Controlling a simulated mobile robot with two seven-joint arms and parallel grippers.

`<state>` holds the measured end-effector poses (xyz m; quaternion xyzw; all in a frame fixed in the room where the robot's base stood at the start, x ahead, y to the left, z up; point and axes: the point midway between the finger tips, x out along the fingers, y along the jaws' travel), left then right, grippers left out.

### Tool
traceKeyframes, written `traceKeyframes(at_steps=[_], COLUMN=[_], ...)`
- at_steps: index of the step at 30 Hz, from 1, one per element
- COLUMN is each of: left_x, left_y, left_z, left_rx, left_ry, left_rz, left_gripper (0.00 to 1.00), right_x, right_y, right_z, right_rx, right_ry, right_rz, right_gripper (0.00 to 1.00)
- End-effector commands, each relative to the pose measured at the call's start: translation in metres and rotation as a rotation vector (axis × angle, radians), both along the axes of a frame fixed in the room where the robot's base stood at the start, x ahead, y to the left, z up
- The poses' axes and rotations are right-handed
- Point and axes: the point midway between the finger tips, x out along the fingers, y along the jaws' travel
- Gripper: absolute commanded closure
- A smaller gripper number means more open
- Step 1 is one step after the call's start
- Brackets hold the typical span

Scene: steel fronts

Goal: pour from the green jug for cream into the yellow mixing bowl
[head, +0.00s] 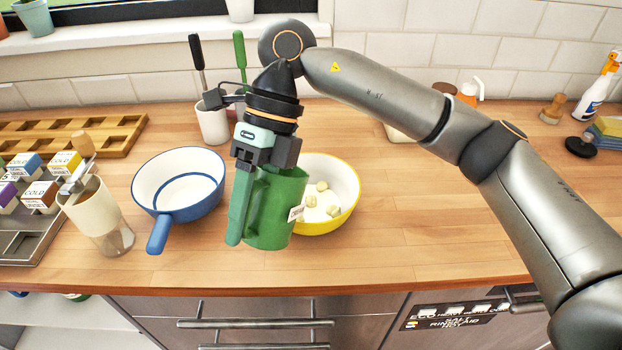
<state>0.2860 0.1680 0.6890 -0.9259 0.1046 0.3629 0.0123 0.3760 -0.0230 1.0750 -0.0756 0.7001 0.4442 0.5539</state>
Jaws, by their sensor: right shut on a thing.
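The green jug (276,210) is in the middle of the head view, roughly upright. My right gripper (252,170) is shut on its handle, on the jug's left side. The jug hides the left part of the yellow mixing bowl (340,217), which stands on the wooden counter. Several pale lumps lie in the bowl. A small white tag shows on the jug's right side. I cannot tell how high the jug is above the counter, and its contents are hidden. My left gripper is not in view.
A blue-and-white pan (180,185) stands left of the jug, its handle toward the front edge. A grinder (98,215) and a tray of small boxes (35,225) are further left. A utensil pot (212,124) stands behind. The counter right of the bowl is clear.

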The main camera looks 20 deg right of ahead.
Motion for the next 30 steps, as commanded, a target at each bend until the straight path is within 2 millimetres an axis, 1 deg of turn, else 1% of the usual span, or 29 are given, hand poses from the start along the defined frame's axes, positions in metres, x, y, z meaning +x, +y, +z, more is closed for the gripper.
traceKeyframes(at_steps=[1, 5, 6, 8, 10, 17, 25, 30], left_x=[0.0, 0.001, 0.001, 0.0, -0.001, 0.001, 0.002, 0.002], left_y=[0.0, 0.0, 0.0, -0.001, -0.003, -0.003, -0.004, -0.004], left_z=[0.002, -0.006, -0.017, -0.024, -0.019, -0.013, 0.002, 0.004], left_rx=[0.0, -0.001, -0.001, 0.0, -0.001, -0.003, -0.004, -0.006], left_ry=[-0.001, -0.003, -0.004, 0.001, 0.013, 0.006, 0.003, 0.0], left_rz=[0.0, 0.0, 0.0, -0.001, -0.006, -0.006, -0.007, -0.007], left_gripper=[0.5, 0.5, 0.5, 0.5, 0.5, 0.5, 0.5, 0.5], right_x=[-0.001, 0.002, 0.003, 0.005, 0.005, 0.005, 0.005, 0.005], right_y=[0.001, -0.002, -0.003, -0.005, -0.005, -0.005, -0.005, -0.005], right_z=[0.002, -0.006, -0.016, -0.02, -0.015, -0.011, 0.013, 0.017], right_rx=[-0.066, -0.213, -0.245, -0.287, -0.288, -0.284, -0.283, -0.283], right_ry=[-0.071, -0.214, -0.244, -0.284, -0.28, -0.276, -0.275, -0.274], right_rz=[0.006, 0.003, -0.001, -0.002, -0.006, -0.005, -0.005, -0.003], right_gripper=[1.0, 1.0, 1.0, 1.0, 1.0, 1.0, 1.0, 1.0])
